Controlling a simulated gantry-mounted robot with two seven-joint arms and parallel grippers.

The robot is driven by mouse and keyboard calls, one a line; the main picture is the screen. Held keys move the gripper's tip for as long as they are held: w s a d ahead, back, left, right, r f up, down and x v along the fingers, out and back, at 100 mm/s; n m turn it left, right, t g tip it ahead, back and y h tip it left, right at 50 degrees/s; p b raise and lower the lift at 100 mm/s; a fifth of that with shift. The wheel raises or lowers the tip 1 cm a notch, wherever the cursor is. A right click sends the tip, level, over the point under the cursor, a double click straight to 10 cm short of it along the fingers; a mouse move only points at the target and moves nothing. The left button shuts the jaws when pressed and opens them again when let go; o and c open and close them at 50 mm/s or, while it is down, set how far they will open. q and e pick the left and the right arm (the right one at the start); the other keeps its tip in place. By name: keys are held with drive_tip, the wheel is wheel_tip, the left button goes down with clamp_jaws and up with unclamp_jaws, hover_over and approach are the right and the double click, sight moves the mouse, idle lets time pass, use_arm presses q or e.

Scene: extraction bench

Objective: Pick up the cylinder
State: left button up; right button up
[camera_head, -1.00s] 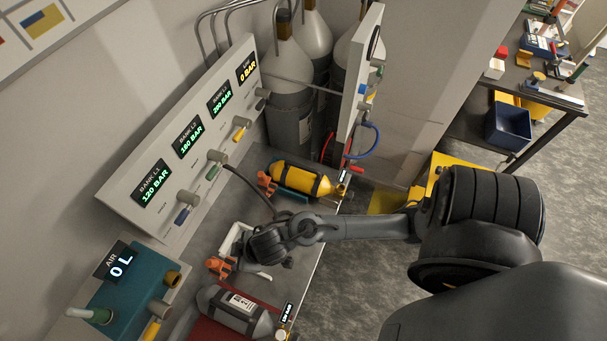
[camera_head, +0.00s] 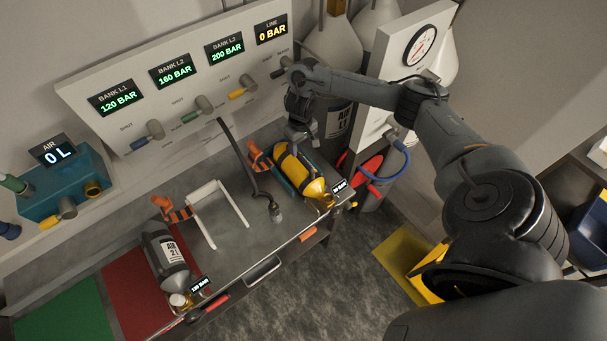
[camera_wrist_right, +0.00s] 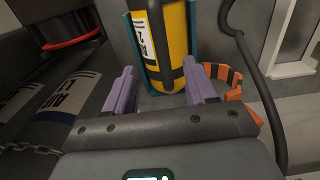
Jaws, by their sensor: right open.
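A yellow cylinder (camera_head: 298,172) with dark bands lies in a teal cradle on the bench, an orange clamp (camera_head: 259,154) at its far end. A grey cylinder labelled AIR 2L (camera_head: 167,258) lies on the bench at the front left. My right gripper (camera_head: 301,132) is over the far part of the yellow cylinder. In the right wrist view the jaws (camera_wrist_right: 163,88) are open and empty, one finger on each side of the yellow cylinder (camera_wrist_right: 161,40), which is apart beyond them. My left gripper is not in view.
A dark hose (camera_head: 255,175) hangs from the panel onto the bench, left of the yellow cylinder. A white frame (camera_head: 232,202) stands mid-bench. A tall AIR bottle (camera_head: 340,118) and a gauge panel (camera_head: 385,70) stand close behind and right of my gripper.

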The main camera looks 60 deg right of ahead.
sight(301, 157)
wheel_tip(301, 157, down, 4)
drive_tip(key=shift+w+a+r+b, duration=0.1)
drive_tip(key=shift+a+b, duration=0.05)
drive_tip(key=shift+b, duration=0.25)
drive_tip(key=shift+f, duration=2.85)
drive_tip(key=shift+c, duration=0.5)
clamp_jaws()
drive_tip(key=shift+s+f, duration=0.15)
drive_tip(key=shift+s, duration=0.05)
drive_tip(key=shift+w, duration=0.1)
